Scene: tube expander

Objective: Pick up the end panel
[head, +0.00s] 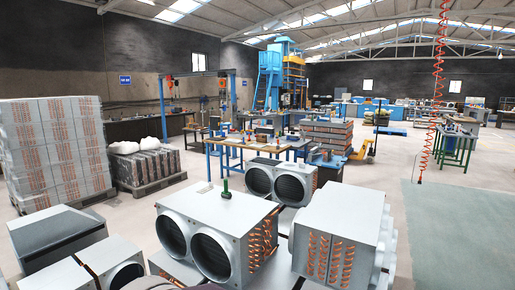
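I cannot make out a separate, loose end panel in the head view. Large grey metal units with copper tube bends on their sides stand close in front of me. One unit (228,213) at centre has two round ducts facing front left. Another unit (340,225) at right shows rows of copper bends on its front face. Flat metal faces form their ends, and I cannot tell whether any of these is the end panel. Neither of my grippers shows in this view.
A tall stack of grey coil units (50,150) stands at left beside a lower pallet stack (148,168). A wooden workbench (235,155) with small items stands behind the front units. A red coiled hose (438,70) hangs at right. The pale green floor area (460,235) is clear.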

